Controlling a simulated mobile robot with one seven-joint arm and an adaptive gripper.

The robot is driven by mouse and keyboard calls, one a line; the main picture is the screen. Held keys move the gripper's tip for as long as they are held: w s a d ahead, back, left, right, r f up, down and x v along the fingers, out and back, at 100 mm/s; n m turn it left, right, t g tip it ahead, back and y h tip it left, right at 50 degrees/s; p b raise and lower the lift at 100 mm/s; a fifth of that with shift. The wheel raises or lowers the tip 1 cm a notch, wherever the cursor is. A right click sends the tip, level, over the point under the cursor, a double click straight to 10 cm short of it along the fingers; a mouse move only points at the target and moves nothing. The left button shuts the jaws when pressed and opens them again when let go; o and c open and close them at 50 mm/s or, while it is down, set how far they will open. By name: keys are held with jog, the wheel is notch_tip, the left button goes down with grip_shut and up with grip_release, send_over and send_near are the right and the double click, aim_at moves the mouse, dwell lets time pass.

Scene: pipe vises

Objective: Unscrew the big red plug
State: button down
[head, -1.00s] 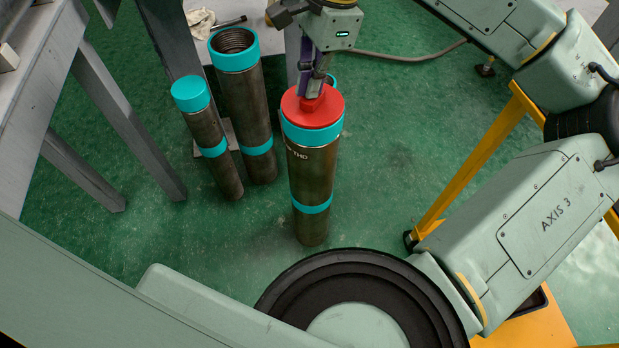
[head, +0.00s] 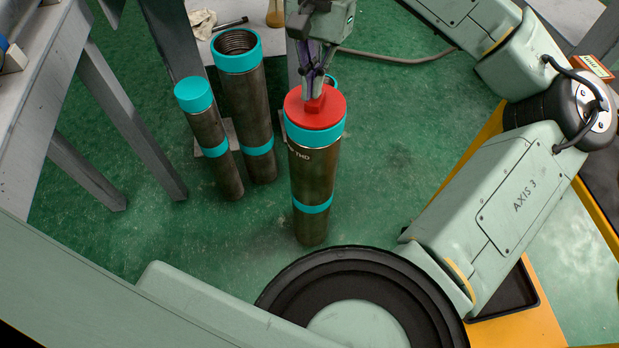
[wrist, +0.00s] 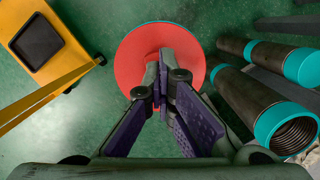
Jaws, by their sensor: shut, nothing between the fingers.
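The big red plug (head: 317,108) sits in the turquoise-collared top of an upright brown pipe (head: 312,175), with a raised red knob in its middle. It also shows in the wrist view (wrist: 133,62) as a wide red disc below my fingers. My gripper (head: 313,92) is above the plug, pointing down, with its fingertips at or just over the knob. Its fingers are shut with nothing between them, and in the wrist view the tips (wrist: 161,64) meet over the disc. The tips hide part of the knob, so I cannot tell whether they touch it.
An open threaded pipe (head: 237,52) and a shorter turquoise-capped pipe (head: 193,95) stand upright to the left. A grey bench (head: 40,100) is at far left. A cable (head: 400,58) lies on the green floor behind. The floor right of the plugged pipe is clear.

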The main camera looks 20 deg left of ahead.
jog(key=shift+f, duration=0.5)
jog(key=n, duration=0.2)
jog(key=shift+d+r+n, duration=0.15)
jog(key=shift+n, duration=0.25)
jog(key=shift+w+d+f+n+h+p, duration=0.15)
jog(key=shift+n+h+p, duration=0.1)
jog(key=shift+n, duration=0.25)
jog(key=shift+w+a+f+n+h+p, duration=0.15)
jog(key=shift+n+p, duration=0.1)
jog(key=shift+n, duration=0.25)
jog(key=c, duration=2.3)
grip_release()
jog(key=shift+d, duration=0.15)
jog(key=shift+o, duration=1.3)
jog(key=shift+r+p, duration=1.05)
jog(key=shift+r, duration=0.25)
jog(key=shift+f, duration=0.1)
